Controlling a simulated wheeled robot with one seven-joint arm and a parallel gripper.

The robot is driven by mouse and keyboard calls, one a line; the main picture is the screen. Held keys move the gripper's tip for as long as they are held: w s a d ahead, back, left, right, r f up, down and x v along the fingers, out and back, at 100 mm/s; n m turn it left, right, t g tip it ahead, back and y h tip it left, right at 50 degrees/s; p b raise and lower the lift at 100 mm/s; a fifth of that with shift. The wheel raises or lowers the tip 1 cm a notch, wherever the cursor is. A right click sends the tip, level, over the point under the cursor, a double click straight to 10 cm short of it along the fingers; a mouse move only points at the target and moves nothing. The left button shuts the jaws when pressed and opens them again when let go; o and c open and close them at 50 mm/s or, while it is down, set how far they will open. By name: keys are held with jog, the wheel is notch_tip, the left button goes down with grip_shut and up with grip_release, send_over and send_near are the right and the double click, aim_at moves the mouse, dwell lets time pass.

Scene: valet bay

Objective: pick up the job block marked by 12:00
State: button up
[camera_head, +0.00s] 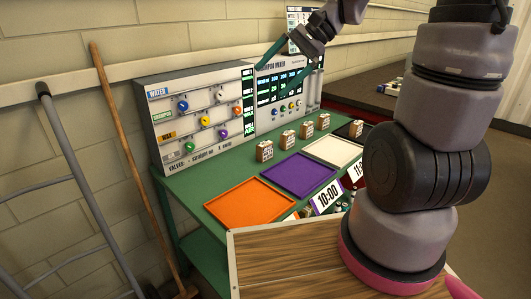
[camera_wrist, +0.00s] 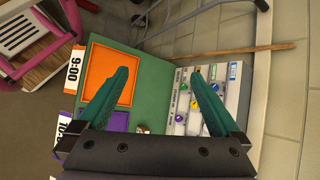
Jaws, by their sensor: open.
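Several small tan job blocks with dark marks stand in a row on the green table (camera_head: 190,179) in the head view: the nearest block (camera_head: 265,151), a second block (camera_head: 287,139), a third block (camera_head: 307,130) and a fourth block (camera_head: 323,122). Another block (camera_head: 356,129) is at the black tray. Their marks are too small to read, so I cannot tell which says 12:00. My gripper (camera_head: 285,78) is open and empty, raised in front of the machine panel behind the blocks. Its spread teal fingers also show in the wrist view (camera_wrist: 162,75), with one block (camera_wrist: 143,129) partly visible below.
Orange (camera_head: 250,203), purple (camera_head: 302,174) and white (camera_head: 333,151) trays lie before the blocks. A 10:00 sign (camera_head: 327,199) stands at the front edge. The shampoo mixer panel (camera_head: 195,110) backs the table. A wooden pole (camera_head: 135,160) leans at left.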

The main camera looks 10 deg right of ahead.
aim_at(265, 143)
jog(key=w+a+f+m+t+y, duration=0.25)
jog(key=w+f+m+y, duration=0.5)
jog(key=w+f, duration=0.55)
jog(key=w+d+f+m+t+h, duration=0.2)
jog(key=w+d+f+m+t, duration=0.1)
jog(key=f, duration=0.4)
jog(key=w+d+f+m+t+h, duration=0.2)
jog(key=w+d+f+m+t, duration=0.1)
jog(key=f, duration=0.5)
jog(key=w+d+f+m+t+h, duration=0.2)
jog(key=w+d+f+m+t, duration=0.2)
jog(key=d+f+m+t, duration=0.1)
notch_tip(265, 143, down, 3)
jog(key=shift+d+f+m+t+h, duration=0.15)
jog(key=shift+m+t+h, duration=0.35)
jog(key=shift+m, duration=0.85)
jog(key=x, duration=0.4)
jog(key=shift+w, duration=0.3)
jog(key=shift+x, duration=3)
jog(key=c, duration=1.2)
